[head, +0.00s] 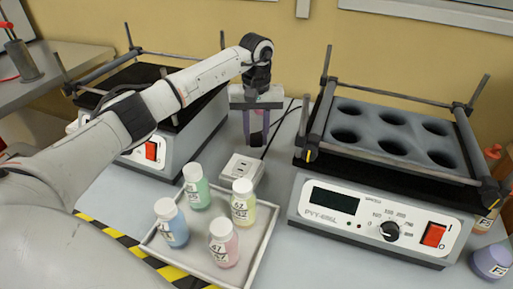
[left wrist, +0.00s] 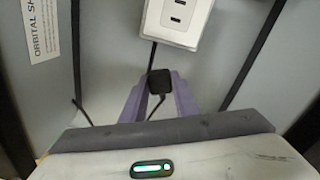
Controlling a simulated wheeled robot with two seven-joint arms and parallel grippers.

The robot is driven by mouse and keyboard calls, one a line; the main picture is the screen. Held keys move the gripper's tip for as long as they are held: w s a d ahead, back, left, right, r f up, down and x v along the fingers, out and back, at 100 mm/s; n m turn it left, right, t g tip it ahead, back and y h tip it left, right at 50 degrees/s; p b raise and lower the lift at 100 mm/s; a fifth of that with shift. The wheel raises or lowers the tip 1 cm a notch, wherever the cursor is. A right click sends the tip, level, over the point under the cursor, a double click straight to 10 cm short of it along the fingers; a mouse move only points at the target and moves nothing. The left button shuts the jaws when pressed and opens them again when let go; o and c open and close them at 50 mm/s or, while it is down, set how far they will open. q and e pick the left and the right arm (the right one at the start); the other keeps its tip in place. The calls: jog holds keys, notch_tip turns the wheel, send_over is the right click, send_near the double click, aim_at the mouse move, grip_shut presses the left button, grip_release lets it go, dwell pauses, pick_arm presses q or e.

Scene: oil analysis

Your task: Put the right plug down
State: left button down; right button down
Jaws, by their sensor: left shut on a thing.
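My left gripper (head: 256,138) hangs behind the white socket box (head: 243,170), between the two machines. Its purple fingers are shut on a black plug (left wrist: 160,82), which shows between the fingertips in the left wrist view. A black cord runs from the plug. The socket box (left wrist: 180,20) lies ahead of the fingertips in that view, apart from the plug, with dark slots in its top. My right gripper is not in view.
A tray (head: 262,243) with several coloured bottles stands in front of the socket box. A shaker with a dark holed rack (head: 385,135) stands to the right, another shaker (head: 190,135) to the left. Black cords lie on the table behind the box.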

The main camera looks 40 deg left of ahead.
aim_at(256, 144)
pick_arm(q)
notch_tip(256, 144, down, 2)
jog(key=shift+f+b, duration=0.15)
jog(key=shift+b, duration=0.3)
jog(key=shift+f, duration=0.2)
jog(key=shift+r, duration=0.15)
jog(key=shift+f+b, duration=0.3)
jog(key=shift+f, duration=0.35)
jog(key=c, duration=1.4)
grip_release()
jog(key=shift+r, duration=0.1)
